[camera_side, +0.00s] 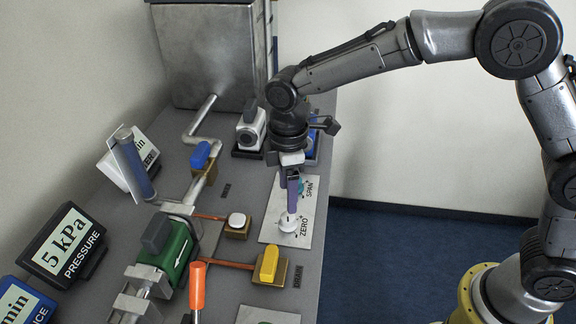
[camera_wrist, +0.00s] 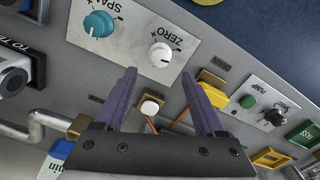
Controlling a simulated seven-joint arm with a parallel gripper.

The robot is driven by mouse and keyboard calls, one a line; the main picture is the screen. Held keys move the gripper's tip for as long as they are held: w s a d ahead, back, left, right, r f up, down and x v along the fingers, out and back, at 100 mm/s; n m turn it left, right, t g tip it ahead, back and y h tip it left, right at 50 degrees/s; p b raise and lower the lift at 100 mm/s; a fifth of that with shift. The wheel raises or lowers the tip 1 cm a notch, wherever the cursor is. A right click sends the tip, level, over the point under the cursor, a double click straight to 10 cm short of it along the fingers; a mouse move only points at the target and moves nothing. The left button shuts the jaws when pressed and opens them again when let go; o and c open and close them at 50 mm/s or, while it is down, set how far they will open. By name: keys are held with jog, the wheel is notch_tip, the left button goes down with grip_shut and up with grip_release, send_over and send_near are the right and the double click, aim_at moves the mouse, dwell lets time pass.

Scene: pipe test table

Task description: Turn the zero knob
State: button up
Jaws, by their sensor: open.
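The zero knob (camera_side: 288,223) is a small round white knob on a pale panel marked ZERO. It also shows in the wrist view (camera_wrist: 160,55), just beyond the fingertips and roughly in line with the gap between them. My gripper (camera_side: 292,211) points down over the panel, with its purple fingertips close above the knob in the side view. In the wrist view my gripper (camera_wrist: 160,76) has its two fingers apart with nothing held. Whether a finger touches the knob cannot be told.
The teal span knob (camera_wrist: 98,24) sits on the same panel. A white button (camera_side: 237,221) and a yellow drain handle (camera_side: 269,264) stand nearby. A green valve body (camera_side: 172,250) and a pressure display reading 5 kPa (camera_side: 66,243) are at the left. The table's right edge is close.

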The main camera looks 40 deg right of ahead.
notch_tip(320, 180, up, 7)
dwell(0.3)
jog(key=s+d+r+m+t, duration=0.2)
jog(key=s+d+r, duration=0.2)
jog(key=d+r, duration=0.25)
jog(key=s+d+r+m+t, duration=0.1)
jog(key=s+d+r+m, duration=0.1)
jog(key=s+d+r, duration=0.35)
jog(key=s+d+m+t, duration=0.2)
jog(key=s+d+m, duration=0.2)
jog(key=s+d, duration=0.3)
jog(key=s+d+f+m, duration=0.1)
jog(key=s+f+m, duration=0.4)
jog(key=s+f, duration=0.1)
jog(key=shift+s+d+f+m+t, duration=0.3)
jog(key=shift+s+d+f, duration=0.1)
jog(key=shift+s, duration=0.5)
